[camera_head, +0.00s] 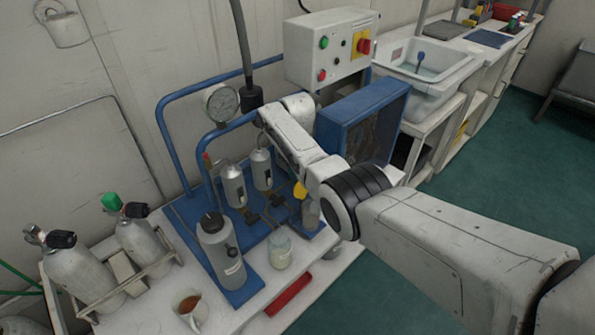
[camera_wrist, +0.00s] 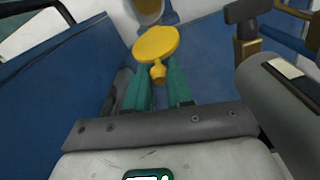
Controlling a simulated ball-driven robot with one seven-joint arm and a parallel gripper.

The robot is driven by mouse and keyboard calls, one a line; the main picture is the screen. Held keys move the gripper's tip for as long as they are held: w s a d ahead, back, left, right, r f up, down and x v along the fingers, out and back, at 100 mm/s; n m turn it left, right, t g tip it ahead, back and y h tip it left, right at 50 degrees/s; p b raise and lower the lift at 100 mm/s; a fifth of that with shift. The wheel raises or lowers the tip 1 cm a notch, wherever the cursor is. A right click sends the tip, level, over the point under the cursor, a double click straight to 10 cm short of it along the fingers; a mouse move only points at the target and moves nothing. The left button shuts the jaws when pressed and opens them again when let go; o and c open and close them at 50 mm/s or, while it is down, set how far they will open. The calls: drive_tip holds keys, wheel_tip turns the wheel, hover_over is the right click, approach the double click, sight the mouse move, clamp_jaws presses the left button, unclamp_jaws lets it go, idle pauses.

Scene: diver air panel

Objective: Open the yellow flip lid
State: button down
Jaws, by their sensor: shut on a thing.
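The yellow flip lid (camera_wrist: 156,43) is a round disc with a short knobbed tab, seen face-on in the wrist view. My gripper (camera_wrist: 159,82) has green fingers shut on the lid's tab. Just beyond the lid, at the top edge, is a grey round body with a yellowish rim (camera_wrist: 148,14), partly cut off. I cannot tell how far the lid is tilted from it. In the head view the yellow lid (camera_head: 300,190) shows small beside my wrist, above a grey cylinder (camera_head: 311,214); my fingers are hidden there.
A blue box (camera_head: 362,120) stands close behind my wrist. Grey canisters (camera_head: 233,186) and a larger grey bottle (camera_head: 220,250) stand on the blue panel base to the left.

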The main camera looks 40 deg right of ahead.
drive_tip(key=shift+w+r, duration=0.1)
drive_tip(key=shift+w, duration=0.05)
drive_tip(key=c, duration=1)
unclamp_jaws()
wheel_tip(320, 180, up, 11)
drive_tip(key=shift+a+f+p, duration=0.1)
drive_tip(key=shift+f+p, duration=0.05)
drive_tip(key=shift+p, duration=0.7)
drive_tip(key=s+a+f+p, duration=0.1)
drive_tip(key=s+a+f, duration=0.5)
drive_tip(key=s+f, duration=0.25)
drive_tip(key=s+a+f, duration=0.6)
drive_tip(key=s+f, duration=0.1)
drive_tip(key=s, duration=0.2)
drive_tip(key=shift+n+t, duration=0.5)
drive_tip(key=shift+n, duration=0.2)
drive_tip(key=s+a+r, duration=0.1)
drive_tip(key=s, duration=0.7)
drive_tip(key=s+a, duration=0.2)
drive_tip(key=s, duration=0.5)
drive_tip(key=s+a+r+p, duration=0.1)
drive_tip(key=s+a, duration=0.1)
drive_tip(key=s, duration=0.6)
drive_tip(key=shift+s+r, duration=0.35)
